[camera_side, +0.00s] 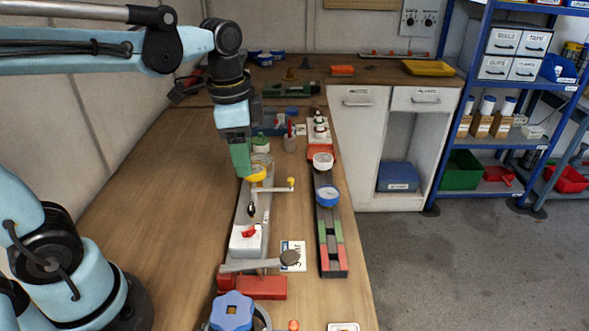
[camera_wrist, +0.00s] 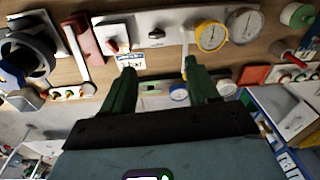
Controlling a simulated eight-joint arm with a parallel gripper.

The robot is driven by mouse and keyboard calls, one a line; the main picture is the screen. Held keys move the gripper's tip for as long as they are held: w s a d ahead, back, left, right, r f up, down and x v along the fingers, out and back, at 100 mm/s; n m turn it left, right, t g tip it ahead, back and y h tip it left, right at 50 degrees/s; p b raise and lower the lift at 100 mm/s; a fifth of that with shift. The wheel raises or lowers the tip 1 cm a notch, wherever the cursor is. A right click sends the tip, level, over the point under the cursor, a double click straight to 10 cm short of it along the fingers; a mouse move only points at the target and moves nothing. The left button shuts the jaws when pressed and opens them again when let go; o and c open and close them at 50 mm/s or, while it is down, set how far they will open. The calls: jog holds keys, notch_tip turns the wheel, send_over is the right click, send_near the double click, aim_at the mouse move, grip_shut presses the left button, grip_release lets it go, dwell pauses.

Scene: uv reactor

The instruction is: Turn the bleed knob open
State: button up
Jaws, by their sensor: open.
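My gripper (camera_side: 241,160) hangs over the far part of the grey panel (camera_side: 245,215), close to the yellow gauge (camera_side: 256,173) in the side view. In the wrist view its two green fingers (camera_wrist: 160,68) are apart with nothing held between them. A small red knob (camera_side: 249,231) sits on a white block nearer the side camera; it also shows in the wrist view (camera_wrist: 112,46). A small dark knob (camera_side: 251,209) stands between it and the yellow gauge; it also shows in the wrist view (camera_wrist: 157,35). No readable label shows which is the bleed knob.
A lever with a dark round end (camera_side: 290,258) crosses the near end of the panel. A thin handle with a yellow ball (camera_side: 291,183) sticks out sideways. A blue lobed handwheel (camera_side: 231,312) stands in front. A rail with a blue gauge (camera_side: 327,196) lies to the right.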

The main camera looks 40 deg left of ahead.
aim_at(251, 206)
jog(key=shift+m+g, duration=0.5)
jog(key=shift+m, duration=0.1)
jog(key=shift+w+f, duration=0.2)
jog(key=shift+f, duration=5.65)
jog(key=c, duration=1)
jog(key=shift+c, duration=0.2)
